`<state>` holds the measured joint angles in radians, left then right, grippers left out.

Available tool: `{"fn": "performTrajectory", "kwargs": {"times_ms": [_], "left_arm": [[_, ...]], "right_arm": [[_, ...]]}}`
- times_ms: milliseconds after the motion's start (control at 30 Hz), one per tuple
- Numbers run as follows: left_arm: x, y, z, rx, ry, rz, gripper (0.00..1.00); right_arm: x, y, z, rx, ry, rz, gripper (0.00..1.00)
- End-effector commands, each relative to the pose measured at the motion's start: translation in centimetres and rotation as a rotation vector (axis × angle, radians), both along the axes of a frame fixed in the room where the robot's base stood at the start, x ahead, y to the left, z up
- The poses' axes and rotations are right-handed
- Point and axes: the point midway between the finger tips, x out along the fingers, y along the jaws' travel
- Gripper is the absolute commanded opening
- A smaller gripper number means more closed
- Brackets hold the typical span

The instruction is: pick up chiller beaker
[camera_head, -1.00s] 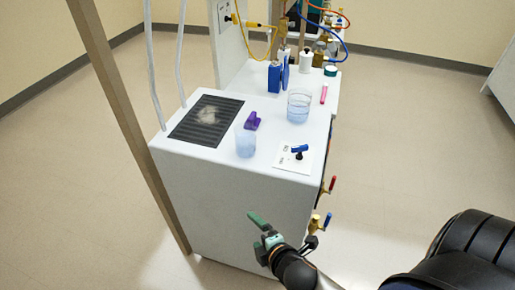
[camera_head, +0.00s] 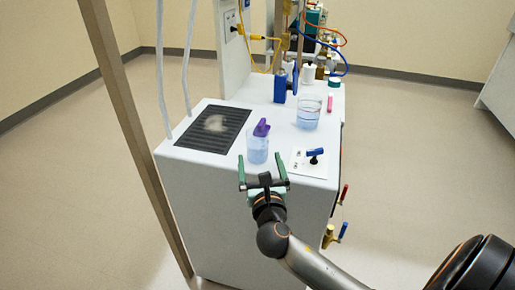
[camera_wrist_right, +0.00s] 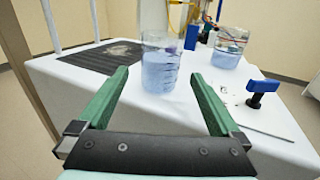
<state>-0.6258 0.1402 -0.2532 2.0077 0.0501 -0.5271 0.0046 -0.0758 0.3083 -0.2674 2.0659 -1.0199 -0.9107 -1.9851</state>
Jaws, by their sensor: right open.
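A clear beaker of pale blue liquid (camera_head: 257,152) stands upright near the front edge of the white cabinet top; it also shows in the right wrist view (camera_wrist_right: 160,72). A second, wider beaker of blue liquid (camera_head: 308,118) stands farther back to the right, also in the wrist view (camera_wrist_right: 228,52). The frames do not mark which is the chiller beaker. My right gripper (camera_head: 262,168) is open and empty at the cabinet's front edge. In the wrist view its green fingers (camera_wrist_right: 160,82) point toward the near beaker, which appears between and beyond the tips. My left gripper is out of view.
The white cabinet top (camera_head: 220,155) carries a dark grille (camera_head: 213,128) at left, a purple object (camera_head: 262,127) behind the near beaker, and a blue-handled valve (camera_head: 315,154) at right. A blue box (camera_head: 280,88) stands behind. A brown post (camera_head: 130,130) rises at left.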

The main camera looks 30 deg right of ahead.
Motion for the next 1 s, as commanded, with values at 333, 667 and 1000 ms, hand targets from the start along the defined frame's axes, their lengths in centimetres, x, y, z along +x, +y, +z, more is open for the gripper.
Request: {"fn": "performTrajectory", "kwargs": {"times_ms": [333, 667, 1000], "left_arm": [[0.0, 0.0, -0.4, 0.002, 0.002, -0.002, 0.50], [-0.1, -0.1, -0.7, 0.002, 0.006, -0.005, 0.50], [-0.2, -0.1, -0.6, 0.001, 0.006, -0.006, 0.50]], "right_arm": [[3.2, -1.7, 0.4, 0.002, -0.003, -0.001, 1.00], [5.8, -3.0, 0.4, 0.003, 0.000, 0.002, 1.00], [5.7, -3.0, 0.4, 0.003, 0.000, 0.002, 0.80]]}}
